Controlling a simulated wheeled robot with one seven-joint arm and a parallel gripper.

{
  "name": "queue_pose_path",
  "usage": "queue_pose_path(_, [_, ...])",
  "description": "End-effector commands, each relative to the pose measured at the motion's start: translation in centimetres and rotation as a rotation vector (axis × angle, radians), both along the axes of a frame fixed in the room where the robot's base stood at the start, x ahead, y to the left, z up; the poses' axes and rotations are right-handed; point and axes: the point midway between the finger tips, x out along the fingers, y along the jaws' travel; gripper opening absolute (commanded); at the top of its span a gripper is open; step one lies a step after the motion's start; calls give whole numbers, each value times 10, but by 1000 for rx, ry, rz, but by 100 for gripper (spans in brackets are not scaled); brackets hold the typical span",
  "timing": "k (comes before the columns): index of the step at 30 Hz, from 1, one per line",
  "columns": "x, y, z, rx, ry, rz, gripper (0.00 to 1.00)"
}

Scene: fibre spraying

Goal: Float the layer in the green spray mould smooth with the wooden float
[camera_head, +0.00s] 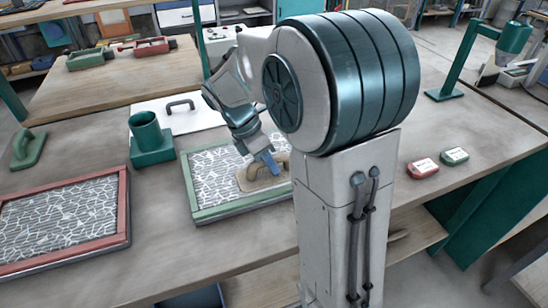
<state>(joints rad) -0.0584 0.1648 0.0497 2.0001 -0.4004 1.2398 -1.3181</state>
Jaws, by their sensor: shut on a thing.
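The green spray mould (246,208) is a shallow green-framed tray on the workbench, partly hidden by my arm at its right. Its layer is grey with a pattern of white fibres. The wooden float (246,181) is a tan board with a raised handle, over the right part of the mould. My gripper (268,168) is shut on the float's handle from above. I cannot tell whether the float touches the layer.
A red-framed mould (123,220) with a similar layer lies at left. A green float (27,148), a green cup holder (152,155) and a white board with a handle (203,113) stand nearby. Red (423,168) and green (455,156) blocks lie at right.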

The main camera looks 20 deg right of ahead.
Motion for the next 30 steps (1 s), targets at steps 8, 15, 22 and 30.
queue_pose_path(8, [0, 17, -1, 0, 1, 2, 0])
queue_pose_path(15, [0, 28, -2, 0, 1, 2, 0])
queue_pose_path(22, [0, 40, -4, 0, 1, 2, 0])
queue_pose_path(30, [0, 58, -2, 1, 2, 5, 0])
